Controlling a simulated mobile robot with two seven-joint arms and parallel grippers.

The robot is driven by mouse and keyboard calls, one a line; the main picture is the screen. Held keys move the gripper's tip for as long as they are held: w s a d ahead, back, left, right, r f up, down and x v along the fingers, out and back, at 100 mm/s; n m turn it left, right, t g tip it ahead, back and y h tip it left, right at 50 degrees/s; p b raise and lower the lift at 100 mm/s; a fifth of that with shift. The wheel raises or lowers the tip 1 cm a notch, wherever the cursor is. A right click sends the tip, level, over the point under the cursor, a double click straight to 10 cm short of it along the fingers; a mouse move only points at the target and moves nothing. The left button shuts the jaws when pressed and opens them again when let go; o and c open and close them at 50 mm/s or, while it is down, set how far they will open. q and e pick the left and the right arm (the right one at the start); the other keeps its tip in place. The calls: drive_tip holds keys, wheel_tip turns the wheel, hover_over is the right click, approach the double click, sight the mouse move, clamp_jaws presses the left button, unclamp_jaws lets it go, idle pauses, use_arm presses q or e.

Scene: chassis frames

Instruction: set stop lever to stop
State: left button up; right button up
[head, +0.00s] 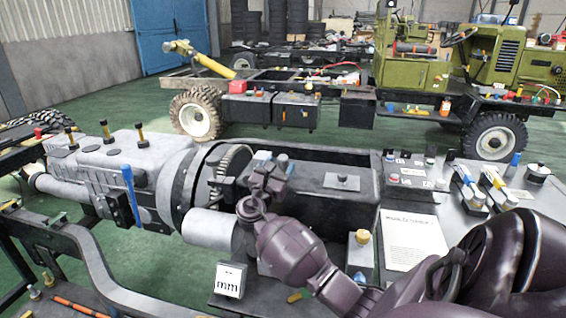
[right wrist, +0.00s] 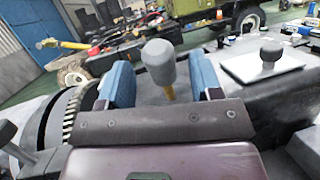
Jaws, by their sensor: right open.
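My right gripper (head: 266,170) is at the middle of the head view, over the chassis behind the toothed flywheel. In the right wrist view its two blue fingers (right wrist: 161,82) are apart. A lever with a rounded grey knob and a yellow shaft (right wrist: 159,60) stands upright between the fingers, with a gap on each side. Its foot is hidden behind the gripper body. No label shows which lever it is. My left gripper is not in view.
A dark knob on a pale plate (right wrist: 268,58) stands to the right. The toothed flywheel (head: 232,162) is close on the left. A blue-handled lever (head: 131,195) stands on the engine side. A panel of switches (head: 415,172) and a printed sheet (head: 412,238) are at right.

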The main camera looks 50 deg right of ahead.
drive_tip(key=v, duration=0.8)
drive_tip(key=shift+a, duration=0.1)
drive_tip(key=shift+s+a, duration=0.1)
idle(0.3)
